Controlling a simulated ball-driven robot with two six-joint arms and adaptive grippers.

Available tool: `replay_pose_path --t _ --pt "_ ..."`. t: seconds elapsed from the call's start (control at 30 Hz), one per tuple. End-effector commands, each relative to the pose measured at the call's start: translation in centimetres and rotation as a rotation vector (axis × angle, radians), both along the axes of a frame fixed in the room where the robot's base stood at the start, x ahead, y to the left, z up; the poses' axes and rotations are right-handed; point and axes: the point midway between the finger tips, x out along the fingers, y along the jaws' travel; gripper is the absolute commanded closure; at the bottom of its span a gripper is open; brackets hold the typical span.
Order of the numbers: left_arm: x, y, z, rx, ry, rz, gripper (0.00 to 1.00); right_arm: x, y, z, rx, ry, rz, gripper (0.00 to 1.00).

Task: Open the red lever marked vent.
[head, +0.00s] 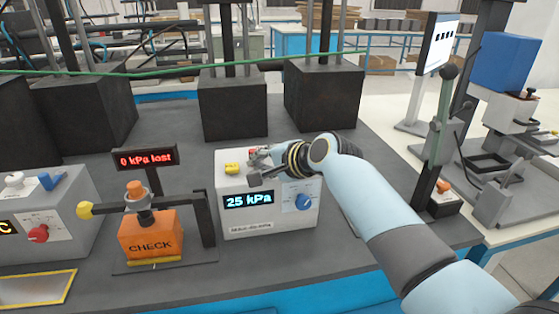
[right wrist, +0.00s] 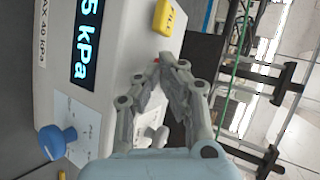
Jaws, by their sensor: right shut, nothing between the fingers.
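The grey-white control box (head: 270,225) stands on the dark bench, with a lit 25 kPa display (head: 248,200). A small red piece (head: 253,153), apparently the vent lever, shows on its top; only a speck of it (right wrist: 156,61) shows in the right wrist view. My right gripper (head: 254,167) is over the box top, beside the red piece. Its fingers (right wrist: 170,62) are shut and hold nothing; they hide most of the lever. Whether they touch it, I cannot tell. The vent marking is not readable. My left gripper is not in view.
A yellow lever (head: 232,168) sits left of my gripper on the box, and a blue knob (head: 303,202) is on its front. An orange CHECK block (head: 151,238) stands left, below a red "0 kPa lost" display (head: 146,159). Dark blocks (head: 232,105) stand behind.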

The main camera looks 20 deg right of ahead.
Motion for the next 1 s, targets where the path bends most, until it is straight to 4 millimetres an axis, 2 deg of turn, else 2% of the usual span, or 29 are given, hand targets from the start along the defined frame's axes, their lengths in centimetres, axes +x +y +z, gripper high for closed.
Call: replay_pose_path --t 0.17,0.47,1.0 --pt "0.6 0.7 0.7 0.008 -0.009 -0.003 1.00 0.3 0.6 0.1 0.000 0.001 0.007 1.00" --pt "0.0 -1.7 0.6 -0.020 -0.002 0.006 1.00 0.4 0.9 0.0 -0.001 0.000 0.007 1.00" --pt "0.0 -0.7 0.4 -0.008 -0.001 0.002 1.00 1.0 -0.7 0.0 0.000 0.001 0.007 1.00"
